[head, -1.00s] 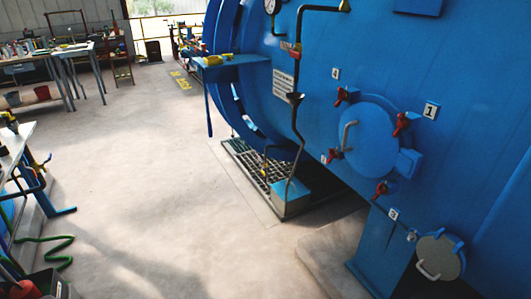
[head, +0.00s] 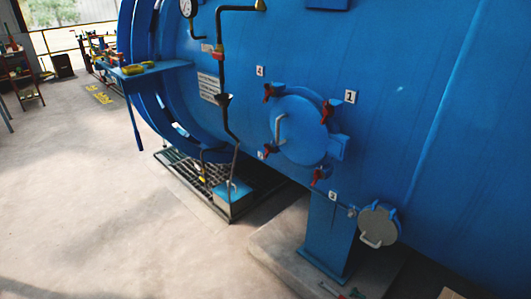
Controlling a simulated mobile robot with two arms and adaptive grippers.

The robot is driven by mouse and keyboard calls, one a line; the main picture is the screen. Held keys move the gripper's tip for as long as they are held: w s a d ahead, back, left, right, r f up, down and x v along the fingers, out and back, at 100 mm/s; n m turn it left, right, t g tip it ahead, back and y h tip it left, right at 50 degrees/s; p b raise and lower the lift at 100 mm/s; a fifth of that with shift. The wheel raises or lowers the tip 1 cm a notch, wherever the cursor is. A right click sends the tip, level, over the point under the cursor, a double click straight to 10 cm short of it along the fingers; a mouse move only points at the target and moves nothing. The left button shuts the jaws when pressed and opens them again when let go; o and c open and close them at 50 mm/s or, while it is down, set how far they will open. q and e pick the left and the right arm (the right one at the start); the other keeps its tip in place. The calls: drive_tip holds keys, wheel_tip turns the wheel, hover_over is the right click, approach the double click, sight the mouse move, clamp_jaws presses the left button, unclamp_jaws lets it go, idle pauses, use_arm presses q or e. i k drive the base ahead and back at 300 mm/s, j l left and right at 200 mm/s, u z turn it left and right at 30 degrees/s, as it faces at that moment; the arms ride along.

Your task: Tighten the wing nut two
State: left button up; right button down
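The round blue hatch door (head: 299,128) with a pale handle (head: 280,129) is on the side of the blue autoclave. Red wing nuts sit around its rim. The wing nut (head: 320,176) at the lower right is beside the plate that appears to read 2 (head: 332,196). Another wing nut (head: 327,111) is by plate 1 (head: 350,97), one (head: 268,92) is below plate 4 (head: 260,71), and one (head: 269,150) is at the lower left. How tight each is cannot be told. Neither of my grippers is in view.
A grey round cover (head: 376,224) with a handle sticks out at the lower right, near a blue support leg (head: 327,236). A dark pipe (head: 223,75) runs down left of the hatch to a blue box (head: 233,197) by a floor grate (head: 186,183). Floor (head: 110,220) at left is clear.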

sight(268, 149)
drive_tip(key=i+j+z, duration=0.1)
drive_tip(key=z, duration=0.35)
drive_tip(key=j+z, duration=0.25)
drive_tip(key=z, duration=0.2)
drive_tip(key=i+j+z, duration=0.2)
drive_tip(key=j+z, duration=0.15)
drive_tip(key=j, duration=0.9)
drive_tip(key=j+z, duration=0.3)
drive_tip(key=j, duration=0.95)
